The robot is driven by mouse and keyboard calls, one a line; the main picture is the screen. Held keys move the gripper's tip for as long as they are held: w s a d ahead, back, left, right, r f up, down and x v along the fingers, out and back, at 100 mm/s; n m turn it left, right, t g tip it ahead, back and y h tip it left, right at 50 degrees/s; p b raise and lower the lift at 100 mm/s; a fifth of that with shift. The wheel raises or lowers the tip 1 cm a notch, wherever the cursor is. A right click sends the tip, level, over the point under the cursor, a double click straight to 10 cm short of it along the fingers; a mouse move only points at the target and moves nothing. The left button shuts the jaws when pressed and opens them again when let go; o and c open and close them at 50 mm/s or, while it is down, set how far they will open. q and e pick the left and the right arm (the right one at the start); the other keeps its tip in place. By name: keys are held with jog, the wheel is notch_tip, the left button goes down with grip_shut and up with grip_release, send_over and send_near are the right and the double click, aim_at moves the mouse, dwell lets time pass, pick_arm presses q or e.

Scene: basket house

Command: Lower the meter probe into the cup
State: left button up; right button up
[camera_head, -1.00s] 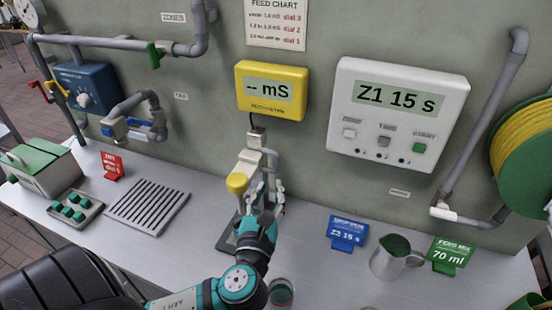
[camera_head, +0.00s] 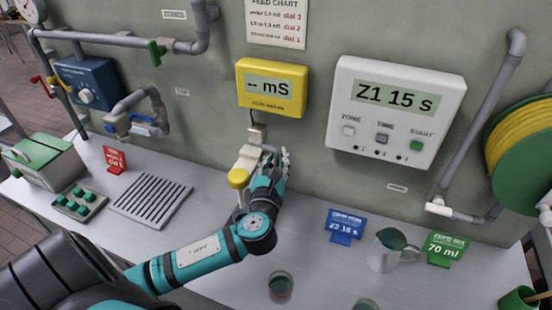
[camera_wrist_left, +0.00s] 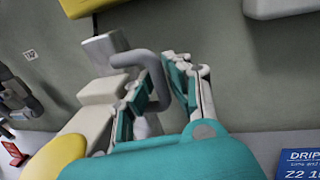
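The yellow meter (camera_head: 271,89) on the wall reads "-- mS". Below it stands a pale probe holder (camera_head: 250,155) with a yellow round cap (camera_head: 239,178); the cap also shows at lower left in the left wrist view (camera_wrist_left: 55,157). My left gripper (camera_head: 275,165) is just right of the holder. In the left wrist view its fingers (camera_wrist_left: 168,90) stand apart, with a grey bent handle (camera_wrist_left: 145,62) reaching between them; contact is not clear. The probe's lower part is hidden behind my arm. A clear cup (camera_head: 281,287) with a reddish band stands on the bench, front centre. My right gripper is out of view.
A second glass (camera_head: 366,304) is cut off at the bottom edge. A slotted drain (camera_head: 150,202) lies left. The bench around the cup is mostly clear.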

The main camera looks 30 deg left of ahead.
pick_arm(q)
grip_shut()
jog(key=shift+f, duration=0.1)
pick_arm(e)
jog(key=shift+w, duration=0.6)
pick_arm(q)
jog(key=shift+w, duration=0.1)
jog(key=shift+f, duration=0.1)
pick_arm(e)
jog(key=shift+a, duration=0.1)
pick_arm(q)
notch_tip(320, 180, down, 7)
jog(key=b, duration=0.3)
jog(key=shift+b, duration=0.4)
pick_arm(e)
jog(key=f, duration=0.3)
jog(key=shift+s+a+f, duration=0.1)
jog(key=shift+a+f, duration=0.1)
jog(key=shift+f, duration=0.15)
pick_arm(q)
jog(key=shift+o, duration=1.4)
grip_release()
jog(key=shift+s, duration=0.2)
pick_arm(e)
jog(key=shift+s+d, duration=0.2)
